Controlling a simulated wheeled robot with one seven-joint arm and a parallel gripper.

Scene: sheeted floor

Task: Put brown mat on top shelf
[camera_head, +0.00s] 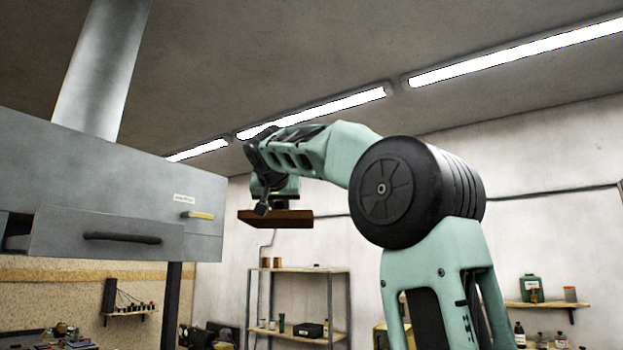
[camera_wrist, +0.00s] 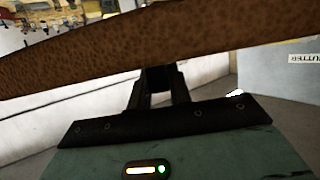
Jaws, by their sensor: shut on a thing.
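The brown mat (camera_head: 275,218) is held in the air below my wrist in the head view, lying roughly flat. It also spans the upper part of the wrist view (camera_wrist: 150,48) as a brown speckled slab. My gripper (camera_wrist: 162,75) is shut on its near edge; in the head view my gripper (camera_head: 264,207) is small and its fingers are partly hidden. A metal shelf unit (camera_head: 298,270) stands against the back wall, below and beyond the mat in the picture. Its top board carries a few small brown items.
A grey metal cabinet or hood (camera_head: 120,195) with a drawer handle hangs at the left, close to the mat's left side. A small wall shelf (camera_head: 545,304) with bottles is at the right. Another small wall shelf (camera_head: 130,313) is at the left. Open air surrounds the mat's right side.

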